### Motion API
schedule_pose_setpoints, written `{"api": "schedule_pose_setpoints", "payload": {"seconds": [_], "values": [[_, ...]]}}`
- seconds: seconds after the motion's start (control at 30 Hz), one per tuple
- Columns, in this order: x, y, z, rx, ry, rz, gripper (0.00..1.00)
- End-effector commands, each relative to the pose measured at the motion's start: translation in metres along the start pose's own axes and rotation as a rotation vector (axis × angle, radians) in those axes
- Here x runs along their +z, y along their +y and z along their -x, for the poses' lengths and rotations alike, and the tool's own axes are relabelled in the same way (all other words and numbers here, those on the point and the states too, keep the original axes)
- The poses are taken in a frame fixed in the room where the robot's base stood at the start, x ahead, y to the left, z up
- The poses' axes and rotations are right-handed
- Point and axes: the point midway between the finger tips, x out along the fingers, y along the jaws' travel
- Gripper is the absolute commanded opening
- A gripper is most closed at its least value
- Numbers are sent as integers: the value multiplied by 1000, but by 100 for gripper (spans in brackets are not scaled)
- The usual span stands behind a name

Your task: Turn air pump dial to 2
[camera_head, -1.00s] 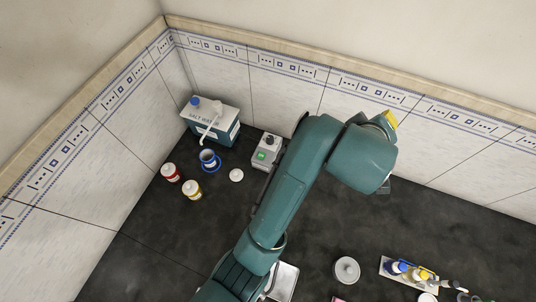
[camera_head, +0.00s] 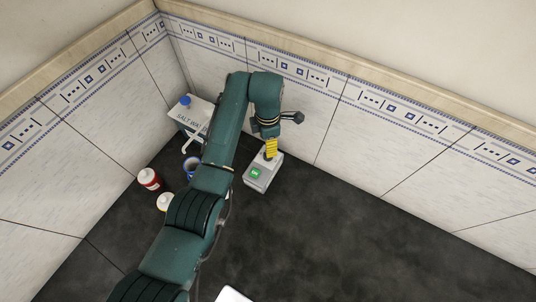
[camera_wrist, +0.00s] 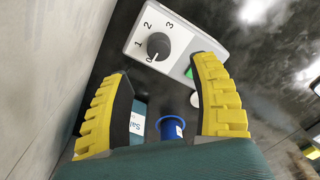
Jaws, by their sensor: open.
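The air pump is a light grey box (camera_head: 257,184) with a green display, standing on the dark bench near the back wall. In the wrist view its white panel (camera_wrist: 185,28) carries a round grey dial (camera_wrist: 158,46) with the marks 0, 1, 2 and 3 around it. The dial's pointer appears to be at 0. My gripper (camera_wrist: 163,68) is open, its two yellow-backed fingers on either side of the view with the dial between and beyond their tips. In the head view my gripper (camera_head: 270,155) is over the pump's far end and hides the dial.
A salt water box (camera_head: 187,112) stands in the back left corner. The bench right of the pump is clear.

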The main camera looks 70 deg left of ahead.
Motion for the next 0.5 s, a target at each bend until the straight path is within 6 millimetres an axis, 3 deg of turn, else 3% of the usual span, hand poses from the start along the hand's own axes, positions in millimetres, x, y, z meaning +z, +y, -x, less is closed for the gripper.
{"api": "schedule_pose_setpoints", "payload": {"seconds": [0.03, 0.2, 0.33, 0.5], "values": [[0, -1, -15, -4, 2, -1, 62], [0, -1, -53, -2, 1, -2, 62], [1, 0, -71, 1, 0, -2, 62], [1, 0, -80, 2, -1, -2, 62]]}}
